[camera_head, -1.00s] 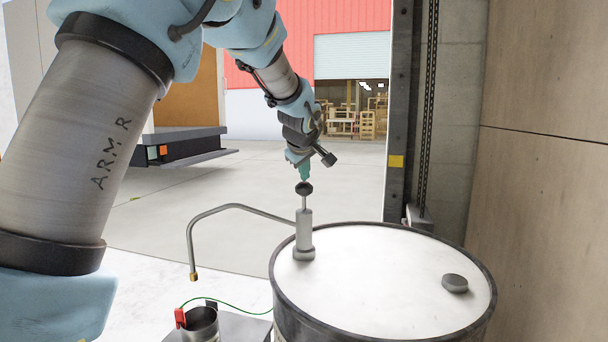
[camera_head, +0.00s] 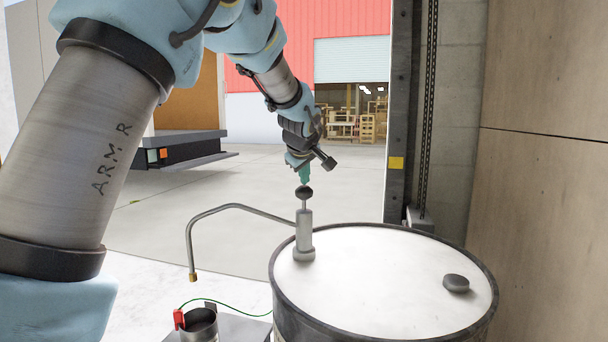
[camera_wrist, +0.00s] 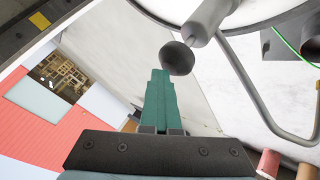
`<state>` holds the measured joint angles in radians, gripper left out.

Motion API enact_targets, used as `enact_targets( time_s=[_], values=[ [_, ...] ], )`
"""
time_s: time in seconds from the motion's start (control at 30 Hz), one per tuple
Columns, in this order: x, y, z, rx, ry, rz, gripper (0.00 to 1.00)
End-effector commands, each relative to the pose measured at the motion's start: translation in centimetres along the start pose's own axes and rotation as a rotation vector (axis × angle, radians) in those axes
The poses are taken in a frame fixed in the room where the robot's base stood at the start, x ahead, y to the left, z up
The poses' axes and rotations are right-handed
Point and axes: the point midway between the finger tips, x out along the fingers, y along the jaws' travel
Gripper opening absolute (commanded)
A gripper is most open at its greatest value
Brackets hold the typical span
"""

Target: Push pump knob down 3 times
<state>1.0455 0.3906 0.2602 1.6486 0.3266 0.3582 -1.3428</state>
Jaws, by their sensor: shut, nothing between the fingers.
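The pump's dark round knob (camera_head: 304,192) sits on a short thin rod above the grey pump body (camera_head: 304,238), which stands upright on the drum (camera_head: 385,280). My gripper (camera_head: 304,178) is shut and empty, its green fingers pointing down right at the top of the knob, and they look to be in contact. In the wrist view the green fingertips (camera_wrist: 160,76) meet the edge of the dark knob (camera_wrist: 176,58). The exact contact point is hard to make out. A curved spout (camera_head: 225,209) runs left from the pump.
A metal can (camera_head: 200,325) with a red clamp (camera_head: 179,319) and green wire stands below the spout. A grey cap (camera_head: 456,283) sits on the drum's right side. A dark post (camera_head: 400,120) and a wall (camera_head: 550,170) stand to the right. Open floor lies behind.

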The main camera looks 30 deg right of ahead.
Motion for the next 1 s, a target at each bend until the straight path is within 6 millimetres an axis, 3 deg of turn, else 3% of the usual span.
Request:
enact_targets(
  time_s=[1.0],
  values=[
    [0.94,-0.76,0.74,0.000,-0.002,-0.004,0.00]
  ],
)
